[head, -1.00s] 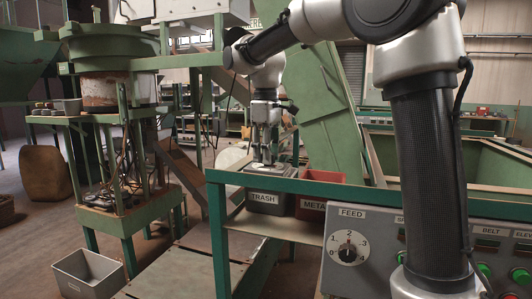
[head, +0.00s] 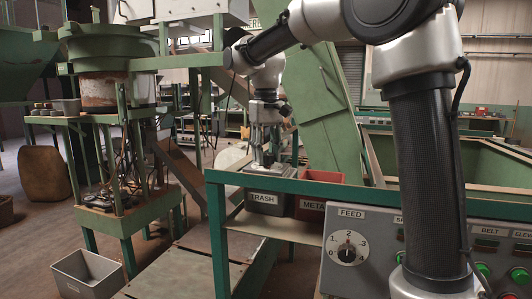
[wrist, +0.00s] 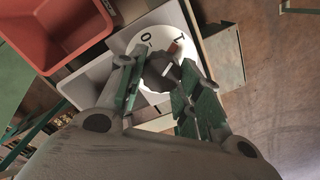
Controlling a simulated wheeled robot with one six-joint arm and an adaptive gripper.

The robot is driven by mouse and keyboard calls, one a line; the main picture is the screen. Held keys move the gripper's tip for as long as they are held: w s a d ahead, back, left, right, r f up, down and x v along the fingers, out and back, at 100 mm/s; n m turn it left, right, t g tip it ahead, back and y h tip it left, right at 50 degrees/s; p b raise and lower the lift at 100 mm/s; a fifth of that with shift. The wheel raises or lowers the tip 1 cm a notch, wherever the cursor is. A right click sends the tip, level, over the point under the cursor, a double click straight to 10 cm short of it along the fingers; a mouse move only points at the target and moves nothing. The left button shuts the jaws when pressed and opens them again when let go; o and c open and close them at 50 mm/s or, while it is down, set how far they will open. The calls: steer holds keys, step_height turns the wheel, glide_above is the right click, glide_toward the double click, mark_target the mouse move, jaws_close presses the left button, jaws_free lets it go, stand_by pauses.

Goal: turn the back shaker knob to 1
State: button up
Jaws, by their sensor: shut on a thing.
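The back shaker knob (wrist: 160,73) is a dark knob on a white dial (wrist: 136,47) in the wrist view. The dial shows a 0 at the left and a 1 at the right. A red mark (wrist: 173,47) shows between them, closer to the 1. My gripper (wrist: 158,84) is shut on the knob, with a green-padded finger on each side. In the head view my gripper (head: 265,158) points down behind the green rail, above the TRASH bin. The knob cannot be made out there.
A grey TRASH bin (head: 264,202) and a red METAL bin (head: 312,208) stand close to my gripper, behind the green rail (head: 390,191). A control panel with a FEED dial (head: 346,247) is in front. A grey tub (head: 88,274) sits on the floor at left.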

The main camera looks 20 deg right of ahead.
mark_target(266, 153)
stand_by(0.4)
steer(key=o, duration=1)
steer(key=shift+o, duration=0.2)
step_height(266, 153, up, 12)
steer(key=shift+a, duration=0.1)
